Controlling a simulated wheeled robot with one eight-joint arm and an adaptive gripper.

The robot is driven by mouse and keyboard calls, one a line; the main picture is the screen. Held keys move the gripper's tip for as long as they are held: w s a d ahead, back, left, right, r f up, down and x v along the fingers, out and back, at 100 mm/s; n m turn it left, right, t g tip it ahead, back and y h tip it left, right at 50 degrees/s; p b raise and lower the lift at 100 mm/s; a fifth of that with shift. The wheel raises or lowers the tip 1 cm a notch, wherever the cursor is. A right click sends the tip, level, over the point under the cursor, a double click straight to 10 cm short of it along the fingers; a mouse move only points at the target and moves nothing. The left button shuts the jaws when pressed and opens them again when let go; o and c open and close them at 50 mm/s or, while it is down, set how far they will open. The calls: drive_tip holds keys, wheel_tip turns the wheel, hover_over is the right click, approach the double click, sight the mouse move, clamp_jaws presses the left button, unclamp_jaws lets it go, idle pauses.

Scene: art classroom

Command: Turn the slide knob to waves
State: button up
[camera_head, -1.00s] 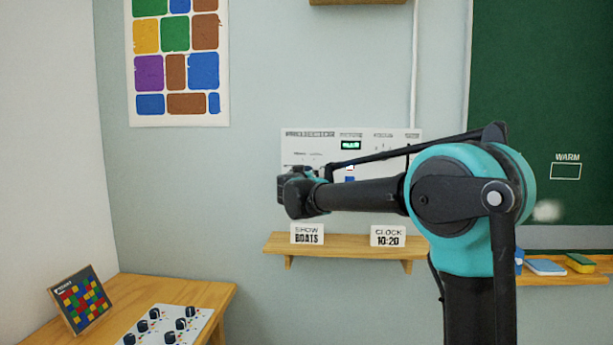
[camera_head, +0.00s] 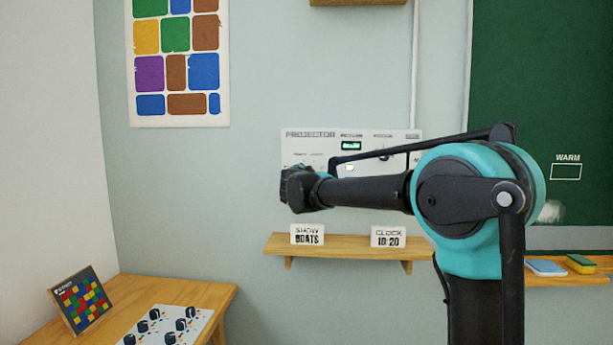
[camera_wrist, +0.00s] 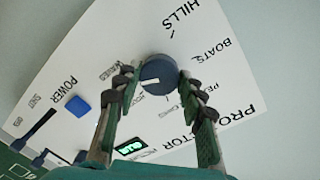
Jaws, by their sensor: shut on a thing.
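The slide knob (camera_wrist: 158,75) is a round dark blue knob with a white pointer line, on the white projector panel (camera_wrist: 80,60). In the wrist view my gripper (camera_wrist: 159,84) is shut on it, one finger on each side. The pointer aims to the left of the picture, toward the left finger and the small WAVES label (camera_wrist: 122,69) partly behind it. The BOATS label (camera_wrist: 210,52) and HILLS label (camera_wrist: 181,18) lie on the other side. In the head view my gripper (camera_head: 290,190) is at the panel's left part and hides the knob.
A blue POWER button (camera_wrist: 77,105) and a dark slider (camera_wrist: 38,128) are near my left finger. A lit green display (camera_wrist: 130,146) is below. Under the panel a wooden shelf (camera_head: 340,246) holds a SHOW BOATS card (camera_head: 307,234) and a CLOCK card (camera_head: 388,236).

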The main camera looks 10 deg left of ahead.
drive_tip(key=shift+m, duration=1.1)
drive_tip(key=o, duration=1.2)
drive_tip(key=shift+c, duration=0.2)
drive_tip(key=shift+s, duration=0.1)
drive_tip(key=s, duration=1.1)
drive_tip(key=shift+s+a+r, duration=0.15)
drive_tip(key=shift+s+r, duration=0.25)
drive_tip(key=shift+r, duration=0.05)
